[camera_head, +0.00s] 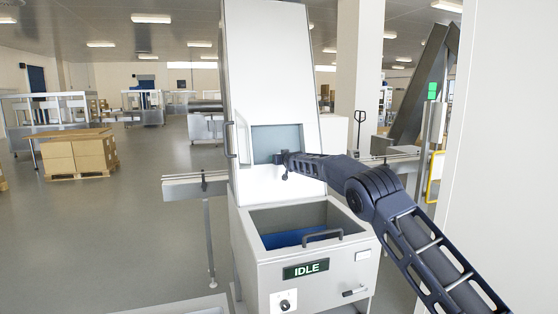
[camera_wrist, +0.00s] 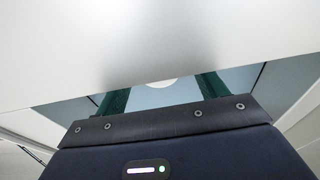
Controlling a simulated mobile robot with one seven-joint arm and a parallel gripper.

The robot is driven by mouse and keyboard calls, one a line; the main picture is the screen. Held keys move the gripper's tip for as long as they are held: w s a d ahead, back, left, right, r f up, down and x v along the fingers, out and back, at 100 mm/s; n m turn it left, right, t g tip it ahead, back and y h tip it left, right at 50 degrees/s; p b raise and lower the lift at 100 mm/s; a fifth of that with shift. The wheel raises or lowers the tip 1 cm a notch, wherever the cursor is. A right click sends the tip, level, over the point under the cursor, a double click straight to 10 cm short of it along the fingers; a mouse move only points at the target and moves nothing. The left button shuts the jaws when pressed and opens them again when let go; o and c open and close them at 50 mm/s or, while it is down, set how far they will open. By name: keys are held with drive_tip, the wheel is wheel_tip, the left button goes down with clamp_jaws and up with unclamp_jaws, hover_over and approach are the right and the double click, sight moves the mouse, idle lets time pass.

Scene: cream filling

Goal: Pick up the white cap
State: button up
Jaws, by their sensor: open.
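A small white rounded shape (camera_wrist: 160,84), probably the white cap, shows between the fingers in the wrist view. Only its lower edge is visible; the white panel covers the rest. My gripper (camera_wrist: 163,92) has its two dark green fingers spread apart, with nothing seen clamped between them. Their tips are hidden behind the panel edge. In the head view, my gripper (camera_head: 281,164) is at the window in the front of the tall white machine. I cannot make out the cap in that view.
The white machine (camera_head: 272,60) has a window (camera_head: 290,138) with a grey-blue interior. Below is an open bin (camera_head: 345,222) with a blue bottom and a dark handle. A white panel (camera_wrist: 150,35) fills the upper wrist view, close to my fingers. A conveyor (camera_head: 190,186) runs at left.

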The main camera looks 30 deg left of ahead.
drive_tip(key=c, duration=1)
drive_tip(key=shift+c, duration=0.2)
